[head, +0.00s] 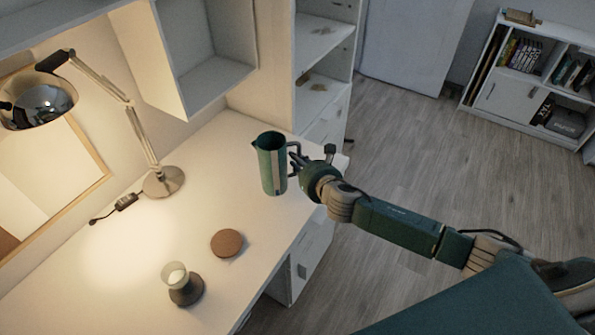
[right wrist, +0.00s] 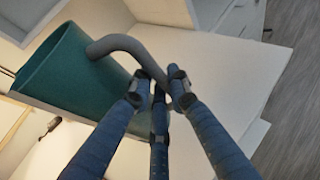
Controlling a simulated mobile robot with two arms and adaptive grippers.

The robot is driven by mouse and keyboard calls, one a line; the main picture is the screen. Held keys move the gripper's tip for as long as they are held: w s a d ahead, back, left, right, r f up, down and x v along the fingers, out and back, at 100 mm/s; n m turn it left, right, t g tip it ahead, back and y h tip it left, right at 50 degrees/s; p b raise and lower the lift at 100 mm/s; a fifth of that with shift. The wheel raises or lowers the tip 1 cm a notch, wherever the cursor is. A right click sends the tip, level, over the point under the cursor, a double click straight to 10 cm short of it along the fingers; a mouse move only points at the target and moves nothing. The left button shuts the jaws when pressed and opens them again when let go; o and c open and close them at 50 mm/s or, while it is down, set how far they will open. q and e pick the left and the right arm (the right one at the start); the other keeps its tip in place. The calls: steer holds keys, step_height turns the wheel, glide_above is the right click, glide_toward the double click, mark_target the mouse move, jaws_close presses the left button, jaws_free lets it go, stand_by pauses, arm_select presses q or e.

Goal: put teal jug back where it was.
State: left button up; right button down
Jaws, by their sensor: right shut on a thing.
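The teal jug (head: 270,164) is upright at the far right part of the white desk in the head view. Whether its base touches the desk top, I cannot tell. My right gripper (head: 297,158) is shut on the jug's handle, on the jug's right side. In the right wrist view the jug (right wrist: 72,75) fills the upper left, and its grey curved handle runs between the fingers of my right gripper (right wrist: 162,92). A round cork coaster (head: 227,243) lies bare on the desk, nearer than the jug. My left gripper is not in view.
A glass on a dark base (head: 184,287) stands near the coaster. A desk lamp (head: 163,182) stands at the back left with its cable beside it. An open wall shelf (head: 212,83) hangs above the desk. The desk top (head: 130,262) is clear between lamp and coaster.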

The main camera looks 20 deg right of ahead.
step_height(320, 180, down, 4)
steer(key=shift+r+b, duration=0.2)
steer(key=shift+b, duration=0.2)
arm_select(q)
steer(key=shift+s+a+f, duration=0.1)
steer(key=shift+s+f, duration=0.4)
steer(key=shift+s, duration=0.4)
arm_select(e)
steer(key=shift+f, duration=0.3)
steer(key=c, duration=2.1)
jaws_free()
steer(key=shift+f, duration=0.25)
steer(key=o, duration=0.4)
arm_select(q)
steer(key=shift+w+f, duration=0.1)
arm_select(e)
steer(key=shift+o, duration=0.2)
